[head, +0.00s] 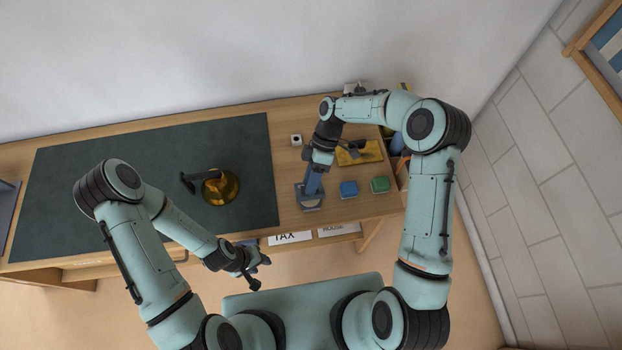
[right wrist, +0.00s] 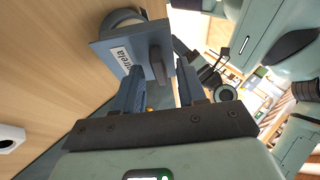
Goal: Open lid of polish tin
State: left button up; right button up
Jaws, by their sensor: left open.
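A blue-grey object with a flat square plate and a round grey part (head: 310,197) is on the desk under my right gripper (head: 314,178). In the right wrist view the plate (right wrist: 106,50) bears a partly readable label, and a dark upright piece (right wrist: 157,66) stands between the open fingers of my right gripper (right wrist: 160,80). I see a gap beside that piece. I cannot tell for sure which object is the polish tin. A small blue box (head: 349,189) and a green box (head: 380,185) lie to the right. My left gripper (head: 259,272) is open and empty in front of the desk.
A dark mat (head: 110,180) covers much of the desk (head: 286,180), with an amber round object (head: 222,188) on it. A yellow tray (head: 360,152) and a small white cube (head: 296,140) are behind. Labelled drawers or boxes (head: 290,238) are below the desk's front edge.

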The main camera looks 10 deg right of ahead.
jog(key=v, duration=1.3)
jog(key=shift+w, duration=0.15)
jog(key=shift+r, duration=0.15)
